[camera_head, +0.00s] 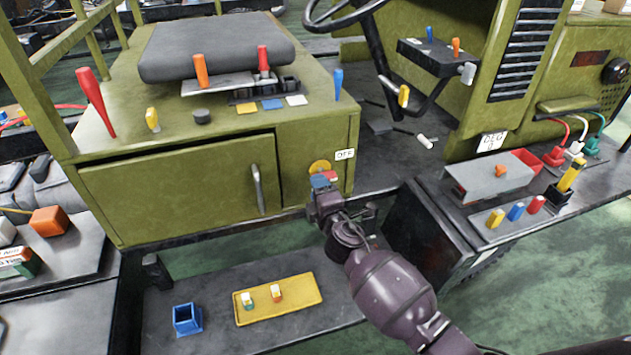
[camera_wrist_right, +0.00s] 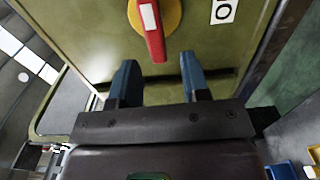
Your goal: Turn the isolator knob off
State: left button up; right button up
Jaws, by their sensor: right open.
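The isolator knob has a red handle (camera_wrist_right: 152,35) on a yellow round plate (camera_wrist_right: 172,14), on the green panel. In the wrist view the handle hangs nearly straight down, with a white mark on it. In the head view the yellow plate (camera_head: 320,167) shows below the OFF label (camera_head: 345,154); my gripper partly hides the handle. My right gripper (camera_head: 322,181) is just below and in front of the knob. Its two blue fingers (camera_wrist_right: 158,80) are apart and empty, with the handle's lower end above the gap between them. My left gripper is not in view.
The green cabinet door (camera_head: 180,190) with its grey handle (camera_head: 257,188) is left of the knob. A lower shelf holds a yellow tray (camera_head: 300,306) and a blue box (camera_head: 187,319). A side bench (camera_head: 470,222) is at the right.

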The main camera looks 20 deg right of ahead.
jog(key=s, duration=0.7)
jog(key=shift+s+d, duration=0.1)
jog(key=s+d+f+m+g, duration=0.2)
jog(key=s+f+m, duration=0.3)
jog(key=s, duration=0.4)
jog(key=s+d+f+m+g, duration=0.2)
jog(key=s+d+f+m, duration=0.2)
jog(key=s, duration=0.5)
jog(key=s+d+f+m+g, duration=0.2)
jog(key=s+d+f+m, duration=0.2)
jog(key=s+f+m, duration=0.2)
jog(key=s+m, duration=0.2)
jog(key=s, duration=0.1)
jog(key=shift+s+m+g+h, duration=0.15)
jog(key=shift+m+g+h, duration=0.15)
jog(key=shift+g+h, duration=0.1)
